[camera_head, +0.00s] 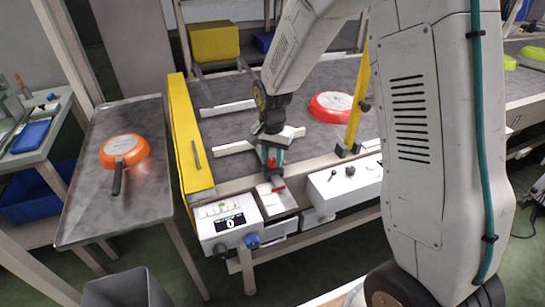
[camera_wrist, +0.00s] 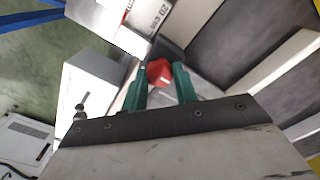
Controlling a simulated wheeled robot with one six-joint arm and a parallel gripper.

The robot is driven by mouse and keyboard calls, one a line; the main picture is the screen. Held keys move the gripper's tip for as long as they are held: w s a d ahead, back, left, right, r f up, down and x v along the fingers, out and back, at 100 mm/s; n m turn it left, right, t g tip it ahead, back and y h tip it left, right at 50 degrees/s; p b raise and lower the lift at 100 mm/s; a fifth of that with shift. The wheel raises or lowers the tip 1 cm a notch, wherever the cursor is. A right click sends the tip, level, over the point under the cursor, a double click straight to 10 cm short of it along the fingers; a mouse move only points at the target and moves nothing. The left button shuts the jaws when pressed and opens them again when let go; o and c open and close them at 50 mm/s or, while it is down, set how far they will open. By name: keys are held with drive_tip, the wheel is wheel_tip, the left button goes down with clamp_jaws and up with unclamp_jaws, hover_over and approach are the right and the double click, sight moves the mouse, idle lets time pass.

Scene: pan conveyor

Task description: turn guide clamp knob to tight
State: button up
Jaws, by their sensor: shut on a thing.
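The guide clamp knob is a red faceted knob (camera_wrist: 159,72) in the middle of the wrist view. It sits between the two green fingers of my gripper (camera_wrist: 160,88), which is shut on it. In the head view my gripper (camera_head: 272,160) points down at the near edge of the conveyor, with its teal fingertips close around a small red part. The fingers and wrist partly hide the knob there. The knob's turn position cannot be read.
A white plate marked "20 cm" (camera_wrist: 148,14) is close beyond the knob. A control box (camera_head: 228,226) with a display is at the near left. A red pan (camera_head: 331,107) is on the belt (camera_head: 236,97). An orange pan (camera_head: 124,151) lies on the left table (camera_head: 84,222). A yellow post (camera_head: 357,100) stands right.

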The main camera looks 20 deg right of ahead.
sight(272, 160)
drive_tip(key=o, duration=1)
drive_tip(key=shift+c, duration=0.2)
drive_tip(key=shift+r, duration=0.1)
wheel_tip(272, 160, up, 8)
drive_tip(key=shift+f, duration=0.15)
drive_tip(key=s+d+r+n, duration=0.1)
drive_tip(key=s+r+n, duration=0.2)
drive_tip(key=s, duration=0.7)
drive_tip(key=s+d+r+n+t, duration=0.1)
drive_tip(key=s+r+n, duration=0.1)
drive_tip(key=s+r, duration=0.4)
drive_tip(key=s+d+r+n, duration=0.1)
drive_tip(key=s+r+n, duration=0.2)
drive_tip(key=s, duration=1.1)
wheel_tip(272, 160, up, 2)
drive_tip(key=shift+s+r+n, duration=0.1)
drive_tip(key=shift+s+n, duration=0.15)
drive_tip(key=shift+n, duration=0.05)
